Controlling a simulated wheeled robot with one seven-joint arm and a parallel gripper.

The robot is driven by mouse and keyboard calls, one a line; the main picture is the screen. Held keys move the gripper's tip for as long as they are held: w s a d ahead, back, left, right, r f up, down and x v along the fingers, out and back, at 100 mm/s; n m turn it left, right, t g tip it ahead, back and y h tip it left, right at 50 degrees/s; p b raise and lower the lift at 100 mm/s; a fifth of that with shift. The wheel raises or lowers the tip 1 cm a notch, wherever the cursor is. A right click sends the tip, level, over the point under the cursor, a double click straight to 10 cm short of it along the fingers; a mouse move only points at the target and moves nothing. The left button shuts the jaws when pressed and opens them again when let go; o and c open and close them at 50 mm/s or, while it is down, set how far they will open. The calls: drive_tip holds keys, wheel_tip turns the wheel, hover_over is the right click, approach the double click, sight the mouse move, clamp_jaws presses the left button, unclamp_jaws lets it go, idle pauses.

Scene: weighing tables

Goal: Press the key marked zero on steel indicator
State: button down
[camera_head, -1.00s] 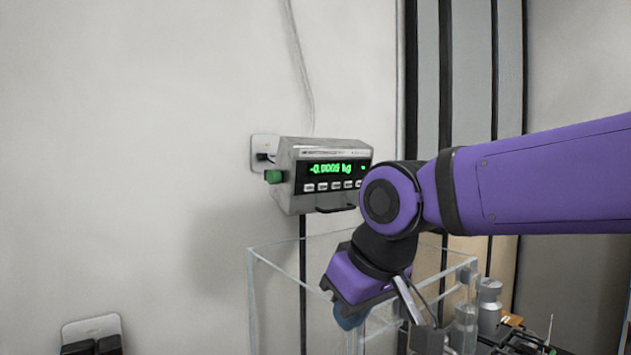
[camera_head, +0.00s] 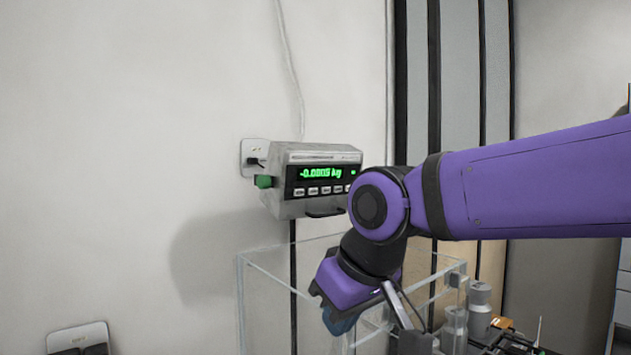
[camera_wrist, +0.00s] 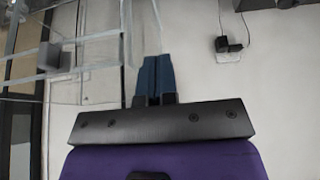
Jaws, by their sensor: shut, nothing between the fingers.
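The steel indicator (camera_head: 300,180) is mounted on the wall in the head view, its green display reading about -0.0005 kg. A row of small pale keys (camera_head: 318,190) runs below the display; their markings are too small to read. My gripper (camera_head: 342,322) hangs below and to the right of the indicator, apart from it and pointing down. My arm's joint comes close to the right edge of the indicator in the picture. In the wrist view, the blue fingers of my gripper (camera_wrist: 154,75) are together with nothing between them. The indicator is not clearly seen in the wrist view.
A clear glass enclosure (camera_head: 262,268) stands below the indicator, with my gripper in front of or over it; I cannot tell which. Grey cylindrical weights (camera_head: 480,300) stand at the lower right. A wall socket (camera_head: 78,338) is at the lower left.

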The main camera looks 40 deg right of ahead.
idle(0.7)
drive_tip(key=w+d+r+m+t, duration=0.2)
drive_tip(key=w+d+r+m, duration=0.2)
drive_tip(key=w+d, duration=0.7)
drive_tip(key=w+d+r+m+t+h, duration=0.1)
drive_tip(key=w+d+r+m+t, duration=0.2)
drive_tip(key=w+d, duration=0.9)
wheel_tip(320, 180, up, 3)
drive_tip(key=shift+d+r+m, duration=0.1)
drive_tip(key=shift+d+m, duration=0.3)
drive_tip(key=shift+m, duration=0.4)
drive_tip(key=shift+w, duration=0.15)
approach(311, 205)
drive_tip(key=shift+s+f+x, duration=0.1)
drive_tip(key=shift+f+x, duration=0.05)
drive_tip(key=shift+x, duration=0.75)
drive_tip(key=shift+s+f+x, duration=0.1)
drive_tip(key=shift+x, duration=0.8)
drive_tip(key=shift+w, duration=0.1)
drive_tip(key=shift+w, duration=0.3)
